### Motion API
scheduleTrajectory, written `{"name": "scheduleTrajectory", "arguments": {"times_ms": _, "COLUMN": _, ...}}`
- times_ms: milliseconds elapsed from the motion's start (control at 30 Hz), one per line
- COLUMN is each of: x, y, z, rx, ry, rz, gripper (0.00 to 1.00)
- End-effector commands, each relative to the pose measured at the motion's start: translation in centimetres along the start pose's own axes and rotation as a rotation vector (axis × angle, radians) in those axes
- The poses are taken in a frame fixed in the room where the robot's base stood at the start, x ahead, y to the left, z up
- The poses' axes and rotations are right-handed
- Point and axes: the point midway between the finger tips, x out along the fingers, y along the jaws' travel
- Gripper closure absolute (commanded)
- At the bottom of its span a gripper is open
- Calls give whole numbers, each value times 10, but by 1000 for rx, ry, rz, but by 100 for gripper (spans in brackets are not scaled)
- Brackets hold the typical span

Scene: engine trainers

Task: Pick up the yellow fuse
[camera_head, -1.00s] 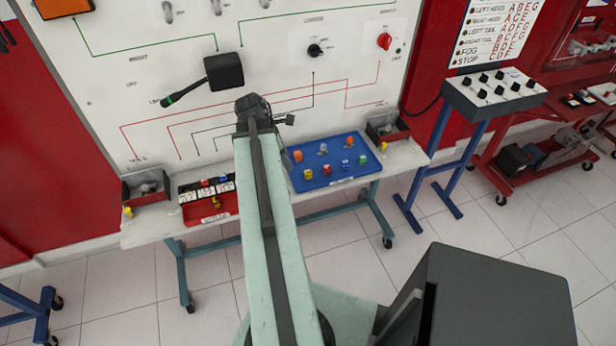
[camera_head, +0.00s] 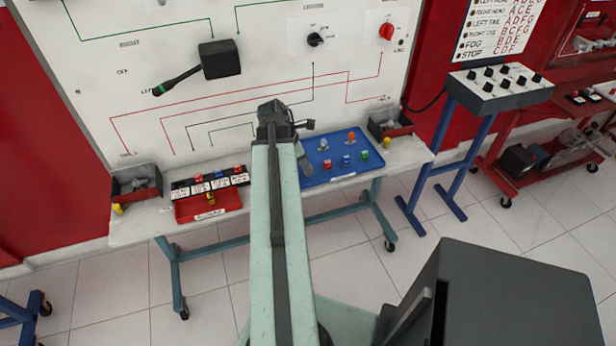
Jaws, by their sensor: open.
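A small yellow fuse-like piece (camera_head: 211,198) sits in the red tray (camera_head: 190,213) on the bench, left of my arm. A second small yellow piece (camera_head: 117,209) is at the bench's left end, in front of a dark bin. I cannot tell from the picture which one is the fuse. My gripper (camera_head: 306,124) is at the far end of my arm, above the back left part of the blue tray (camera_head: 345,173). It is open and apart from both yellow pieces. Its fingers are small and partly hidden by the arm.
The blue tray holds several coloured pieces, including a red one (camera_head: 327,164) and a green one (camera_head: 362,155). A dark bin (camera_head: 136,185) and another bin (camera_head: 390,129) stand at the bench ends. The white panel (camera_head: 150,80) rises behind, with a black lever switch (camera_head: 219,59).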

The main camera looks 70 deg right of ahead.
Motion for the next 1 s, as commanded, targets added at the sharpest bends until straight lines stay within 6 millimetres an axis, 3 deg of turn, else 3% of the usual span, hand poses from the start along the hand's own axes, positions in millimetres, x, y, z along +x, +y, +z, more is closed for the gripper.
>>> {"name": "scheduleTrajectory", "arguments": {"times_ms": 33, "x": 9, "y": 0, "z": -2, "rx": 0, "ry": 0, "rz": 0, "gripper": 58}}
{"name": "scheduleTrajectory", "arguments": {"times_ms": 233, "x": 5, "y": 0, "z": 0, "rx": -1, "ry": 0, "rz": 1, "gripper": 58}}
{"name": "scheduleTrajectory", "arguments": {"times_ms": 400, "x": 5, "y": 0, "z": 0, "rx": -1, "ry": 0, "rz": 1, "gripper": 100}}
{"name": "scheduleTrajectory", "arguments": {"times_ms": 767, "x": 2, "y": 0, "z": 1, "rx": -1, "ry": 0, "rz": 1, "gripper": 100}}
{"name": "scheduleTrajectory", "arguments": {"times_ms": 1000, "x": -28, "y": 0, "z": 14, "rx": -1, "ry": 0, "rz": 1, "gripper": 100}}
